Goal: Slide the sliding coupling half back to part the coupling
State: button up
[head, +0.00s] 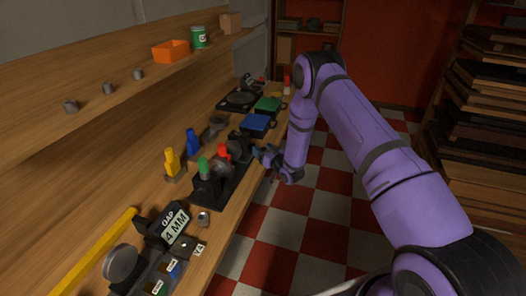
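A black fixture (209,188) stands on the bench, with a green-topped post (203,166) and a red-topped post (224,152). Dark round parts (238,150) show at its far end and may be the coupling. I cannot tell the sliding half from the other half, or whether they touch. My gripper (262,152) is at the right of this far end, over the bench's front edge. It is small and dark in the head view. I cannot tell whether its fingers are open or touching the fixture.
A "GAP 4 MM" sign (174,224), a grey disc (120,263) and a yellow bar (97,251) lie nearer. Yellow (172,163) and blue (193,142) posts stand behind the fixture. Blue (257,122) and green (268,104) trays lie beyond. The checkered floor (290,215) is open.

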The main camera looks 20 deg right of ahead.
jog(key=v, duration=1)
jog(key=shift+s, duration=0.4)
jog(key=shift+d+r, duration=0.1)
jog(key=shift+d, duration=0.05)
jog(key=w+d+r+g+h, duration=0.1)
jog(key=w+r+g+h, duration=0.25)
jog(key=r, duration=1.35)
jog(key=s+d+r+g+h, duration=0.1)
jog(key=s+r, duration=0.3)
jog(key=r, duration=0.4)
jog(key=s+r+g+h, duration=0.1)
jog(key=s+r, duration=0.3)
jog(key=r, duration=0.4)
jog(key=s+r+m+g+h, duration=0.1)
jog(key=s+r, duration=0.4)
jog(key=s, duration=0.3)
jog(key=s+r+m+g, duration=0.1)
jog(key=s+r+g, duration=0.1)
jog(key=s+r, duration=0.5)
jog(key=s+a+g, duration=0.1)
jog(key=s+g, duration=0.2)
jog(key=s, duration=1.9)
jog(key=shift+s+a, duration=0.15)
jog(key=shift+a, duration=0.05)
